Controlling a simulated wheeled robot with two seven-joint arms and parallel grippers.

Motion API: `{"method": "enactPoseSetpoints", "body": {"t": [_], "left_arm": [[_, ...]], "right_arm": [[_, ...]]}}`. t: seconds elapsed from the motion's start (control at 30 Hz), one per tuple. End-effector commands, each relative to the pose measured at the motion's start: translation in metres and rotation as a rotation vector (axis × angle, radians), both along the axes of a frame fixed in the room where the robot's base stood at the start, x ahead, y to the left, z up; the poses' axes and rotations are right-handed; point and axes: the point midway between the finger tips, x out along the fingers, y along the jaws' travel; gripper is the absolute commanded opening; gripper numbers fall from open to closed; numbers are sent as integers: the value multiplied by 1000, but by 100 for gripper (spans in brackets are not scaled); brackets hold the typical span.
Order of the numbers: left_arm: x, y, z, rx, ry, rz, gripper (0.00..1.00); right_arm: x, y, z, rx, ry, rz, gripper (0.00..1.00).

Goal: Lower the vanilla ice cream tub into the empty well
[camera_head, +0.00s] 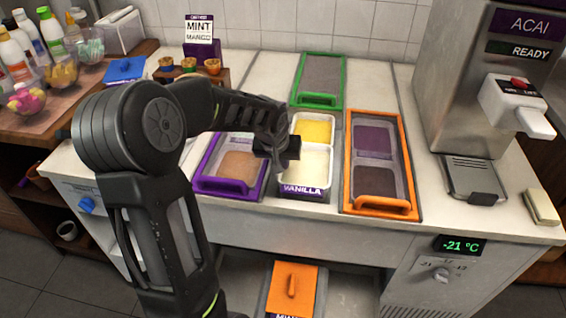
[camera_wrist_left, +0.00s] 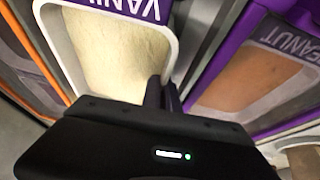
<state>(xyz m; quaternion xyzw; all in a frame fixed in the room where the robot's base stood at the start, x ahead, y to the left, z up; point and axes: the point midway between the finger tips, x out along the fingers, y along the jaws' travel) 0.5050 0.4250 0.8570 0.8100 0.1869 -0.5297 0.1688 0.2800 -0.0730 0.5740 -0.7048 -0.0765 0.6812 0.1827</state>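The vanilla ice cream tub (camera_head: 304,166) is a white-rimmed tub of pale cream ice cream with a purple VANILLA label. It is at the middle of the counter, between the purple-framed and orange-framed wells. It also shows in the left wrist view (camera_wrist_left: 120,50), at the upper left. My left gripper (camera_head: 284,158) is at the tub's left wall. In the left wrist view its two dark fingers (camera_wrist_left: 163,92) are close together on either side of the rim, shut on it. The well under the tub is hidden, so I cannot tell how deep the tub sits. My right gripper is out of view.
A yellow tub (camera_head: 312,128) is just behind the vanilla one. The purple frame (camera_head: 226,186) with the peanut tub is to the left, the orange frame (camera_head: 382,206) to the right. A green frame (camera_head: 318,101) is behind. The acai machine (camera_head: 470,95) stands at the right.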

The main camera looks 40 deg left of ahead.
Motion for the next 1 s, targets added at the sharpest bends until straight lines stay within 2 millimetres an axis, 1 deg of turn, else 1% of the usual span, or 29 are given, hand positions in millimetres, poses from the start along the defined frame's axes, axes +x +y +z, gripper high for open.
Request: {"method": "enactPoseSetpoints", "body": {"t": [0.03, 0.3, 0.5, 0.83, 0.9, 1.0], "left_arm": [[1, 0, -7, 1, -4, 0, 0], [1, 0, -23, 1, -4, 1, 0], [1, 0, -28, 1, -4, 1, 0], [1, 0, -28, 1, -4, 1, 0], [1, 0, -28, 1, -4, 1, 8], [1, 0, -29, 0, -3, 1, 16]], "right_arm": [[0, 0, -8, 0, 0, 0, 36], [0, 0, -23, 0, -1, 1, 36], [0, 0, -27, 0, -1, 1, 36], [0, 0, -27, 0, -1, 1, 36], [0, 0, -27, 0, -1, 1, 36], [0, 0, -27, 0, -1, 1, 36]]}}
